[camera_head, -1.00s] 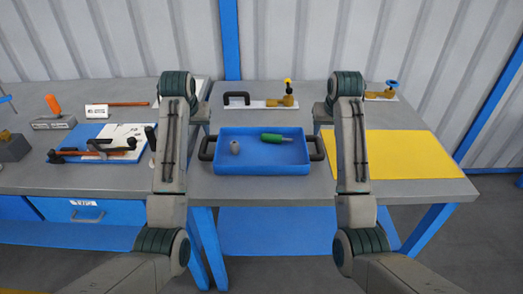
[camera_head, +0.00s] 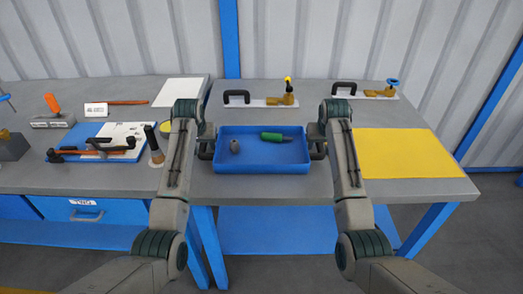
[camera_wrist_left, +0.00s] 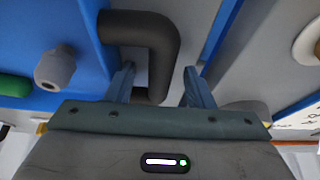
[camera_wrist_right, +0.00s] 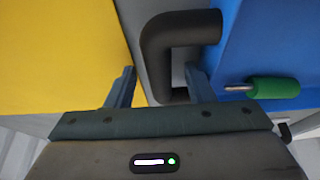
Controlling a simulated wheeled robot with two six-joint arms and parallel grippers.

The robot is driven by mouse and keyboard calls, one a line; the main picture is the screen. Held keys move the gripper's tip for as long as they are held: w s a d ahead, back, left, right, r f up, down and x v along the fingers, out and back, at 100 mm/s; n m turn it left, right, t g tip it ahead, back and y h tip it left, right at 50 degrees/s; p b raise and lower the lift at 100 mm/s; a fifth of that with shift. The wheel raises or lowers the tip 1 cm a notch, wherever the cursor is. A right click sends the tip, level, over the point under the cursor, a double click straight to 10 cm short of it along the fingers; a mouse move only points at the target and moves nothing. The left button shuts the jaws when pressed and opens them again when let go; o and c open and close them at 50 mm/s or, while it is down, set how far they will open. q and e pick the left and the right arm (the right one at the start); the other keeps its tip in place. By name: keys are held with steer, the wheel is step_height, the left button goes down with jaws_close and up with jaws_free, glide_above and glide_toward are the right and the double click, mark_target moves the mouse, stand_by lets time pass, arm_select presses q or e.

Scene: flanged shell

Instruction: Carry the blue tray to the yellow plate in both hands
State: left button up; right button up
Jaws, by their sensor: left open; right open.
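The blue tray (camera_head: 262,167) lies on the grey table with a dark handle at each end. It holds a green-handled tool (camera_head: 273,137) and a small grey part (camera_head: 234,146). The yellow plate (camera_head: 410,153) lies flat to the right of the tray. My left gripper (camera_wrist_left: 158,82) is open, with the tray's left handle (camera_wrist_left: 150,32) between or just beyond its fingers. My right gripper (camera_wrist_right: 160,82) is open, with the right handle (camera_wrist_right: 165,45) between or just beyond its fingers. Exact depth at the handles is unclear.
The left bench has a blue board (camera_head: 62,145) with tools, an orange-handled item (camera_head: 52,104) and a dark-topped brush-like object (camera_head: 154,145). Table between tray and plate is narrow.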

arm_select(q)
jaws_close()
arm_select(e)
jaws_close()
arm_select(q)
steer(key=shift+r, duration=0.15)
arm_select(e)
steer(key=shift+r, duration=0.15)
